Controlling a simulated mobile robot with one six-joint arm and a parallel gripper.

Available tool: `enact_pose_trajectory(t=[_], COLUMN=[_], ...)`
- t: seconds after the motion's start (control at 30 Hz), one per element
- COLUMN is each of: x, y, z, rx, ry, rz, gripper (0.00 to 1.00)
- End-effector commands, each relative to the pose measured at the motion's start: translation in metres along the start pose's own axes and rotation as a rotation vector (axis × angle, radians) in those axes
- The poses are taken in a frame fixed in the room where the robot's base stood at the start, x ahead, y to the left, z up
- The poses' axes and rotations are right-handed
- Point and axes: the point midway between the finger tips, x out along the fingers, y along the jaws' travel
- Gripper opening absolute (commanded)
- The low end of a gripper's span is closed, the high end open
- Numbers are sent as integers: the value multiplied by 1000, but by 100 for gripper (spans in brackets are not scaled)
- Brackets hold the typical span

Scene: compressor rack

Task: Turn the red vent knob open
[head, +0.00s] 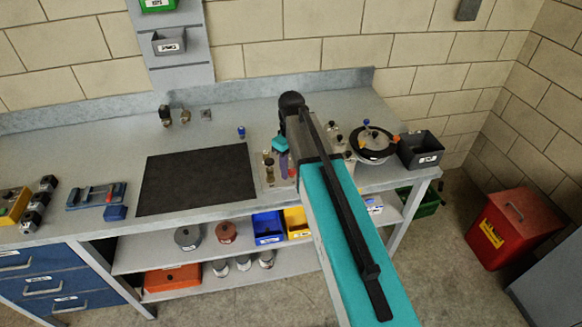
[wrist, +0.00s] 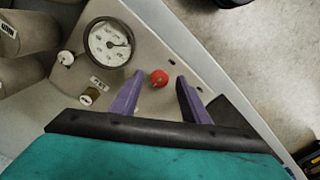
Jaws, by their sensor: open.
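The red vent knob (wrist: 159,78) is small and round and sits on a beige panel (wrist: 185,45) in the wrist view. My gripper (wrist: 160,83) has two purple fingers, spread apart, with one tip on each side of the knob. Gaps show between the knob and both fingers, so it is not gripped. I cannot tell the height of the fingertips above the panel. In the head view my arm covers much of this spot, and only a bit of a purple finger (head: 284,164) shows.
A round pressure gauge (wrist: 109,43) stands on the panel left of the knob, with a brass fitting (wrist: 89,96) below it. In the head view, a round black-rimmed pot (head: 372,145) and a dark bin (head: 420,150) stand right of my arm. A black mat (head: 195,180) lies left.

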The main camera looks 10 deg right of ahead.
Motion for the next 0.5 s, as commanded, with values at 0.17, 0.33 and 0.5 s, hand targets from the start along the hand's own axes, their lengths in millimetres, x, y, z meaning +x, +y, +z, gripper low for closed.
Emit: enact_pose_trajectory(t=[0.17, 0.33, 0.5], x=[-3, -13, -29], y=[0, 1, 1], z=[0, 0, 0], rx=[1, 1, 1], ry=[1, 1, 2], rz=[1, 2, 2], gripper=[42, 42, 42])
